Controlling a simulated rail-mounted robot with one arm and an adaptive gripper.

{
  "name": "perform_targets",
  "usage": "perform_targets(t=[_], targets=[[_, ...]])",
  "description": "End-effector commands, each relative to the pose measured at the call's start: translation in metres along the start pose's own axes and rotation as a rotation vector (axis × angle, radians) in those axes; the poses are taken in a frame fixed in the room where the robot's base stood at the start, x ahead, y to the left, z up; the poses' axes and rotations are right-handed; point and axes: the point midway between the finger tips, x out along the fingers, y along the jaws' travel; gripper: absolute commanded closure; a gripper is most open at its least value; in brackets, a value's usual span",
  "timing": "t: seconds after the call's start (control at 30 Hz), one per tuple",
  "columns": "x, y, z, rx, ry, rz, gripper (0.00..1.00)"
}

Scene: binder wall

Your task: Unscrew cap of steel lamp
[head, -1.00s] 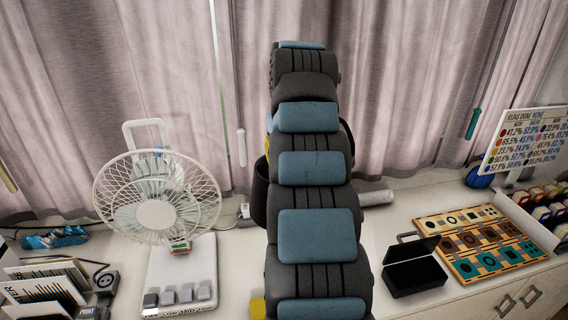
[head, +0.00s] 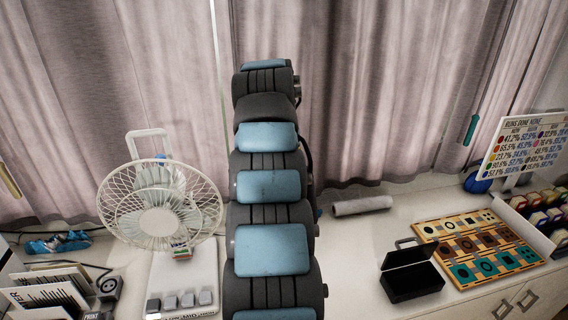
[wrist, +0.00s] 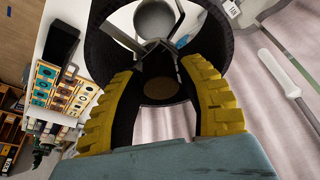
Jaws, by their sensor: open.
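My gripper (wrist: 160,68) shows in the wrist view as two yellow ribbed fingers standing wide apart. Nothing is clamped between them. A dark round container (wrist: 102,45) lies beyond the fingertips. A grey round-ended object (wrist: 155,18) and thin metallic strips show within its outline; I cannot tell if the grey one is the steel lamp. In the head view a pale grey cylinder (head: 362,205) lies on its side on the counter, right of my arm; it could be the steel lamp, but no cap can be made out. My gripper is hidden behind my arm there.
A white wire fan (head: 160,222) stands left of my arm. An open black box (head: 410,275) and a board of coloured tiles (head: 480,248) sit at right. A sign (head: 525,145) stands at the back right. Curtains (head: 400,90) hang behind.

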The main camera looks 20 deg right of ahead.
Motion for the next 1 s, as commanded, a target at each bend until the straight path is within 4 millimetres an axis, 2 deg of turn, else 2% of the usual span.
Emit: perform_targets(t=[0.03, 0.3, 1.0], targets=[[-0.0070, -0.0014, -0.0012, 0.034, -0.001, 0.011, 0.62], [-0.0054, -0.0008, -0.0007, 0.213, -0.003, 0.062, 0.62], [-0.0066, -0.0004, -0.0016, 0.459, -0.002, 0.130, 0.62]])
